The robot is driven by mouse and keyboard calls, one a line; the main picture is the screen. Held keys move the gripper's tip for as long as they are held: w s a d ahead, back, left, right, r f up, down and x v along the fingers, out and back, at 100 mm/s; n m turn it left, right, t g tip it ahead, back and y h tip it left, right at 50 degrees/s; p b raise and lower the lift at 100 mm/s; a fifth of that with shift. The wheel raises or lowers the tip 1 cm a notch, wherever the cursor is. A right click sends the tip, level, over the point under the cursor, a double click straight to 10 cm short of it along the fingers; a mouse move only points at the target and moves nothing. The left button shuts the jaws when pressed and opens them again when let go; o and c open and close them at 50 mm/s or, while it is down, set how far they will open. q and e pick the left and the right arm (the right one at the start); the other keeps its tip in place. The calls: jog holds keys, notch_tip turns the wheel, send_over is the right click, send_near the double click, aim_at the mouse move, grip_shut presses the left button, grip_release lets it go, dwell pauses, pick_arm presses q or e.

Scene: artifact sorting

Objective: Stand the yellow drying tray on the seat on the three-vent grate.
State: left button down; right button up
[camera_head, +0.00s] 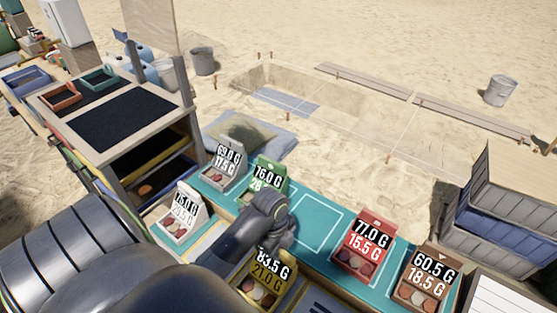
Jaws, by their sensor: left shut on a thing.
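The yellow drying tray (257,292) is at the bottom centre, with a label reading 83.5 G and 21.0 G and reddish and pale pieces in its front. My left gripper (281,246) reaches in from the left and is shut at the tray's upper back edge. The arm hides part of that edge, and I cannot tell whether the tray's base touches the surface below. Beside it, a blue-grey panel with dark slots (322,305) shows at the bottom edge; its slots are cut off, so I cannot count them. My right gripper is not in view.
A teal mat (335,222) with a bare white outline lies behind. White (180,230), grey (223,174), green (268,164), red (352,262) and brown (420,299) trays stand around it. A shelf unit (186,97) is left; grey crates (500,232) are right.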

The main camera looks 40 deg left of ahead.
pick_arm(q)
jog(key=shift+f, duration=0.55)
jog(key=c, duration=1.4)
grip_release()
jog(key=shift+f, duration=0.1)
jog(key=r, duration=0.5)
jog(key=a+r, duration=0.1)
jog(key=r, duration=0.2)
notch_tip(320, 180, up, 2)
jog(key=shift+a+r+p, duration=0.1)
jog(key=shift+r+p, duration=0.1)
jog(key=shift+p, duration=0.95)
jog(key=shift+a+r+p, duration=0.1)
jog(key=shift+r+p, duration=0.65)
jog(key=shift+r, duration=0.15)
jog(key=shift+s+f, duration=0.1)
